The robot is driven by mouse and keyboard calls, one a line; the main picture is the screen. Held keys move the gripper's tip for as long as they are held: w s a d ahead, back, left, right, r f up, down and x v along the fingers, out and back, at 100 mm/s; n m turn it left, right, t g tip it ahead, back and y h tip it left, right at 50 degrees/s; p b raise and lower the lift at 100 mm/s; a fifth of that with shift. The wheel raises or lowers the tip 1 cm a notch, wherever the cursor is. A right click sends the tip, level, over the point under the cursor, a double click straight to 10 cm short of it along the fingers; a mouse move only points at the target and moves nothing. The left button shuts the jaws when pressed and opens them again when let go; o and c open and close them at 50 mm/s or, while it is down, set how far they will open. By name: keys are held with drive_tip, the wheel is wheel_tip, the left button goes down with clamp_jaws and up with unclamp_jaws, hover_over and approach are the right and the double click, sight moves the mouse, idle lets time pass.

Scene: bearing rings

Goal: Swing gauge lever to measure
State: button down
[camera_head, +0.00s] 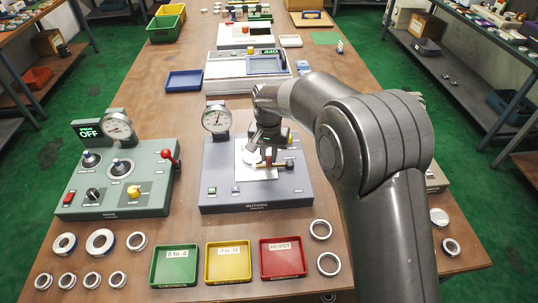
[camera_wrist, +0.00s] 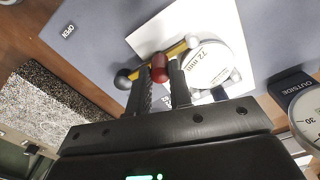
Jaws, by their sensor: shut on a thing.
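The grey gauge station (camera_head: 222,185) stands mid-table with a round white dial (camera_head: 216,119) at its back left. The dial's edge also shows in the wrist view (camera_wrist: 308,108), at the right. In the wrist view, a yellow lever (camera_wrist: 183,48) with a black ball end (camera_wrist: 122,79) carries a red knob (camera_wrist: 159,66). My gripper (camera_wrist: 159,78) is shut on the red knob, one finger on each side. A ring part with a "72 mm" label (camera_wrist: 211,62) lies on the white plate (camera_wrist: 150,38) beside the lever. In the head view my gripper (camera_head: 266,155) hides part of the plate.
A green station (camera_head: 120,190) with a red-knobbed lever stands left. Green (camera_head: 174,265), yellow (camera_head: 228,262) and red (camera_head: 283,258) trays sit in front. Several metal rings lie left and right of the trays. A blue tray (camera_head: 184,81) and white scale (camera_head: 225,70) stand behind.

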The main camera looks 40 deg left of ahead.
sight(269, 156)
drive_tip(key=c, duration=1.3)
unclamp_jaws()
drive_tip(key=shift+r, duration=0.15)
wheel_tip(269, 156, up, 10)
drive_tip(key=shift+r, duration=0.25)
